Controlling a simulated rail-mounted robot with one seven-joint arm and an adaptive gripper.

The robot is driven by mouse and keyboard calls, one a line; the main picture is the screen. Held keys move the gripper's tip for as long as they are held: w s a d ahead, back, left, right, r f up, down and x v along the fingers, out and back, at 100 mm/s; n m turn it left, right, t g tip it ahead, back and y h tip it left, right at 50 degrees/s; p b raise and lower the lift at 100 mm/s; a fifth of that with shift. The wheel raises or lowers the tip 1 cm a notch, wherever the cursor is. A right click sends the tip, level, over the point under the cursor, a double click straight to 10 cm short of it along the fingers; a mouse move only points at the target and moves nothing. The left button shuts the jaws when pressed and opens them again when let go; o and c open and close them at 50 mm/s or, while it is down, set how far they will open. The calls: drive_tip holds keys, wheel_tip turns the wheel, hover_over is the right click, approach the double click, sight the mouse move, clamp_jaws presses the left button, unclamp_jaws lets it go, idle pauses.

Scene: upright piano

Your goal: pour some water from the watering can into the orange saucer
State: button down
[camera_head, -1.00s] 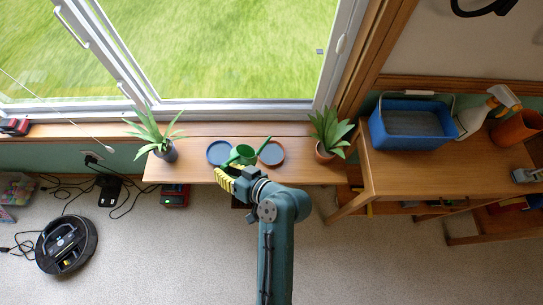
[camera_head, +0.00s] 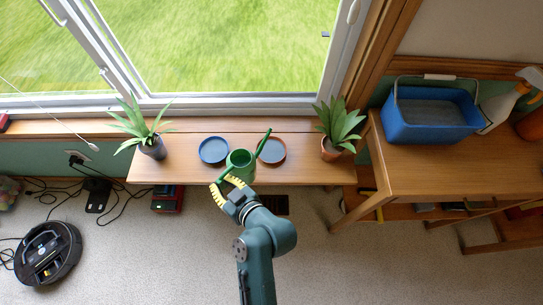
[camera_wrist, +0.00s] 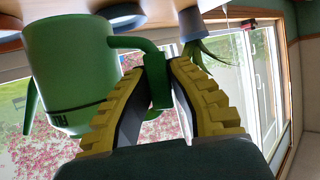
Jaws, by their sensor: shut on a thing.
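The green watering can (camera_head: 240,166) is between the two saucers, slightly nearer the shelf's front edge. Its spout points up and right in the head view, with the tip over or beside the orange saucer (camera_head: 277,153). I cannot tell whether the can touches the shelf. My gripper (camera_head: 221,184), with yellow ridged fingers, is shut on the can's handle. In the wrist view the can's body (camera_wrist: 68,65) fills the upper left, and the handle (camera_wrist: 130,43) runs between my fingers (camera_wrist: 158,75). No water shows.
A blue saucer (camera_head: 214,150) lies left of the can on the wooden shelf (camera_head: 190,172). Potted plants stand at the shelf's left (camera_head: 152,148) and right (camera_head: 331,150) ends, under a window. A higher table with a blue bucket (camera_head: 430,122) stands to the right.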

drive_tip(key=shift+w+f+n+b, duration=0.1)
drive_tip(key=shift+f+n+b, duration=0.2)
drive_tip(key=shift+f+b, duration=0.35)
drive_tip(key=shift+p, duration=0.35)
drive_tip(key=shift+a+r+p, duration=0.1)
drive_tip(key=shift+r+p, duration=0.2)
drive_tip(key=shift+p, duration=0.05)
drive_tip(key=s+a+r+p, duration=0.3)
drive_tip(key=r+p, duration=0.1)
drive_tip(key=p, duration=0.2)
drive_tip(key=shift+s+r, duration=0.2)
drive_tip(key=shift+s, duration=0.2)
